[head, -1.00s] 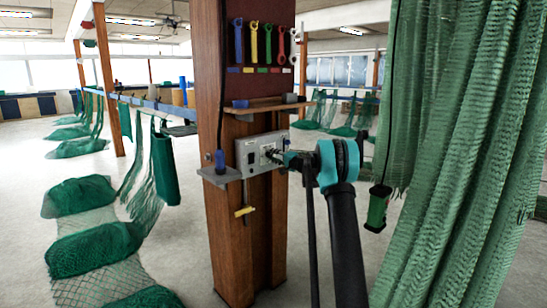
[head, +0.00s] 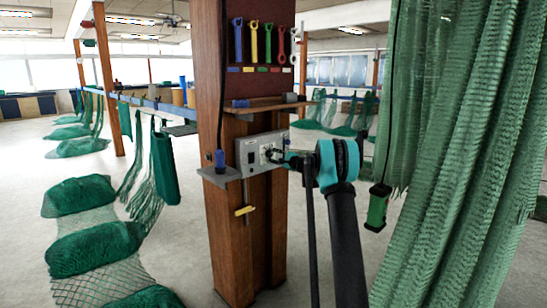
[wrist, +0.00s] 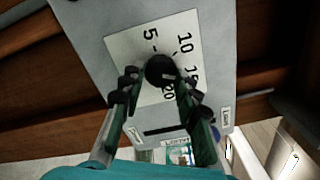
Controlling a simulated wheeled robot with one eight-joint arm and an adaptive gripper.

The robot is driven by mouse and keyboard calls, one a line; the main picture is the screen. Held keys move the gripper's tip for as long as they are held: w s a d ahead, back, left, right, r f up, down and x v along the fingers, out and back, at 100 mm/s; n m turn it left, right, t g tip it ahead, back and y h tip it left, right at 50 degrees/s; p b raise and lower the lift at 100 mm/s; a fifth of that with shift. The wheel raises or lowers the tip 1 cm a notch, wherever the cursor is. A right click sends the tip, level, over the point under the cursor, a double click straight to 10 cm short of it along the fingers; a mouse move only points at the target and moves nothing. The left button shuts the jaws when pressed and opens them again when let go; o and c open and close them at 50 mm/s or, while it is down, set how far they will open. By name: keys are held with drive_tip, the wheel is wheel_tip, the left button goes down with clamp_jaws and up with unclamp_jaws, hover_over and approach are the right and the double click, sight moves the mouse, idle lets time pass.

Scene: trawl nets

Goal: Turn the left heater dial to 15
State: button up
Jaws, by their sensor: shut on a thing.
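A grey heater panel (head: 244,153) is fixed to the wooden post. In the wrist view, the panel (wrist: 92,20) carries a white scale plate (wrist: 125,50) marked 5, 10, 15 and 20. A round black dial (wrist: 160,69) sits in the middle of the plate. My gripper (wrist: 158,85) is shut on this dial, with a finger on each side; it also shows at the panel in the head view (head: 272,156). The dial's pointer cannot be made out, and the fingers partly cover the 15 and 20.
A small shelf (head: 215,174) with a blue-handled tool (head: 220,158) juts out left of the panel. A wooden shelf (head: 262,106) is above it, under several hanging coloured tools. A large green net (head: 450,150) hangs close on the right.

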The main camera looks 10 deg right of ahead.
idle(0.3)
drive_tip(key=o, duration=1.2)
drive_tip(key=shift+c, duration=0.2)
drive_tip(key=v, duration=1.2)
